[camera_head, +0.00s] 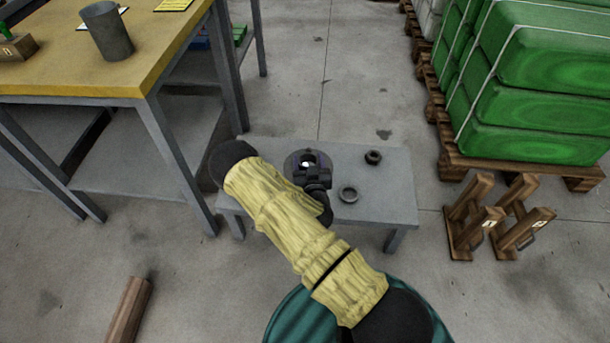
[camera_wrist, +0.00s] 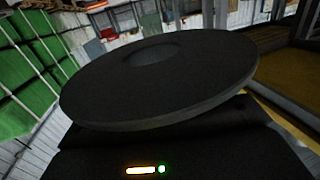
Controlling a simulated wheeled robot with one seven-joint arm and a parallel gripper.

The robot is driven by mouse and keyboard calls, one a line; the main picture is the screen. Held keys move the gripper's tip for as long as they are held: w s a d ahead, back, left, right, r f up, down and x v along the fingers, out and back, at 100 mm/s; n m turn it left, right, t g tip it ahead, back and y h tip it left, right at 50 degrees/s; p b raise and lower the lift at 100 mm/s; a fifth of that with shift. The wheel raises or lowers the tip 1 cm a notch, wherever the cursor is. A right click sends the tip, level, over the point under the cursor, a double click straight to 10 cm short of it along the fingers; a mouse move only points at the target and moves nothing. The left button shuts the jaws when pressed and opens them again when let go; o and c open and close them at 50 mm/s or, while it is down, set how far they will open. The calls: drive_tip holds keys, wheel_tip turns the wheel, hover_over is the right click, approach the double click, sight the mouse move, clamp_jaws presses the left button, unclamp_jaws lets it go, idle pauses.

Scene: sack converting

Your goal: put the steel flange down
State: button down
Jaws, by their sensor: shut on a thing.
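The steel flange is a dark round disc with a central hole. It fills the middle of the wrist view (camera_wrist: 185,75), close against my gripper. In the head view the flange (camera_head: 293,162) shows as a dark disc partly behind my gripper (camera_head: 308,168). My gripper is shut on the flange, over the left-middle part of a low grey bench (camera_head: 390,205). I cannot tell whether the flange touches the bench top. The fingertips are mostly hidden in both views.
A yellow-topped table (camera_head: 60,65) with a grey cup (camera_head: 107,32) stands left. Wooden stands (camera_head: 497,218) and a pallet of green sacks (camera_head: 535,75) are right.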

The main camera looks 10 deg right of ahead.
sight(303, 158)
drive_tip(key=w+r+m+h+b, duration=0.1)
drive_tip(key=w+h+b, duration=0.1)
drive_tip(key=w+r+m+g+h+b, duration=0.1)
drive_tip(key=w+r+m+h+b, duration=0.1)
drive_tip(key=shift+h, duration=0.4)
drive_tip(key=shift+w+r+m+g+h+b, duration=0.45)
drive_tip(key=shift+m+h+b, duration=0.35)
drive_tip(key=shift+b, duration=0.1)
drive_tip(key=shift+r, duration=0.3)
drive_tip(key=shift+f, duration=0.15)
drive_tip(key=shift+h, duration=0.3)
drive_tip(key=shift+f+b, duration=1.6)
drive_tip(key=shift+f, duration=1.4)
drive_tip(key=shift+f+b, duration=1)
drive_tip(key=shift+f, duration=0.9)
drive_tip(key=shift+f+b, duration=0.35)
drive_tip(key=shift+f, duration=0.2)
